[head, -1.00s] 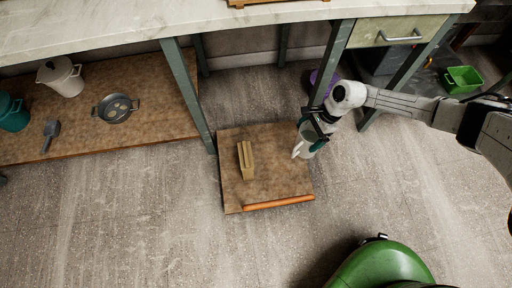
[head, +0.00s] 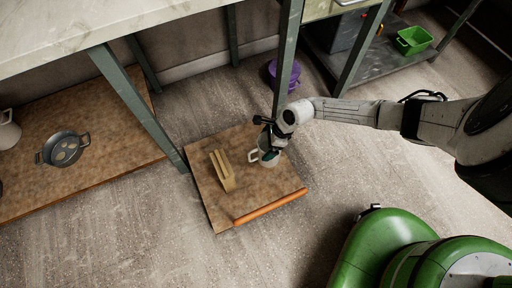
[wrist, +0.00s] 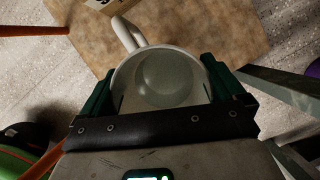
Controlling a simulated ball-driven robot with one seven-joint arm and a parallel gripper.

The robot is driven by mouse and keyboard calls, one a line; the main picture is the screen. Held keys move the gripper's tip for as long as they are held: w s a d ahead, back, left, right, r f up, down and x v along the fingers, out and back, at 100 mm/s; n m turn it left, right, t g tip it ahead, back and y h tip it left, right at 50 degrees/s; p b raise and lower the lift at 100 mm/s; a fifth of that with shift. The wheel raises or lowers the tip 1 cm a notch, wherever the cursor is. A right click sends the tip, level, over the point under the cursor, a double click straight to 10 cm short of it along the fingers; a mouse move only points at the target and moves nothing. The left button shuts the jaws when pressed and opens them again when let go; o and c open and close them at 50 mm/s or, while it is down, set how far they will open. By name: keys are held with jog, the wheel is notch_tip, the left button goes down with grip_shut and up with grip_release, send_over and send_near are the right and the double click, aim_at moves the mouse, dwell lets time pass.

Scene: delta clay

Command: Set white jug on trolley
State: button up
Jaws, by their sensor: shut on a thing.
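The white jug (head: 268,155) is between the fingers of my gripper (head: 270,145), over the right part of the trolley (head: 215,205). The trolley is a low brown board with an orange handle bar along its front edge. In the wrist view the jug (wrist: 163,78) shows its open, empty mouth and its handle pointing up and left. The green-padded fingers of my gripper (wrist: 165,95) are shut on it from both sides. The trolley top (wrist: 200,25) lies beneath. I cannot tell whether the jug's base touches it.
A tan slotted block (head: 222,170) stands on the trolley, left of the jug. A table leg (head: 287,60) rises just behind my gripper. A purple bowl (head: 284,76) lies behind. A shelf with a grey pan (head: 64,149) is at left, and a green bin (head: 414,40) at back right.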

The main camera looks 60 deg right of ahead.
jog(key=w+f, duration=0.1)
jog(key=a+f+b, duration=0.1)
jog(key=w+a+f+b, duration=0.1)
jog(key=f, duration=0.1)
jog(key=shift+w, duration=0.3)
jog(key=shift+w+a+f+b, duration=0.1)
jog(key=shift+w+f+b, duration=0.1)
jog(key=shift+f+b, duration=1.3)
jog(key=shift+f+p, duration=0.3)
jog(key=shift+f, duration=0.2)
jog(key=o, duration=1.6)
jog(key=shift+o, duration=0.2)
jog(key=p+v, duration=0.6)
jog(key=v, duration=0.6)
jog(key=shift+r+p, duration=0.2)
jog(key=shift+p, duration=0.2)
jog(key=shift+a, duration=0.15)
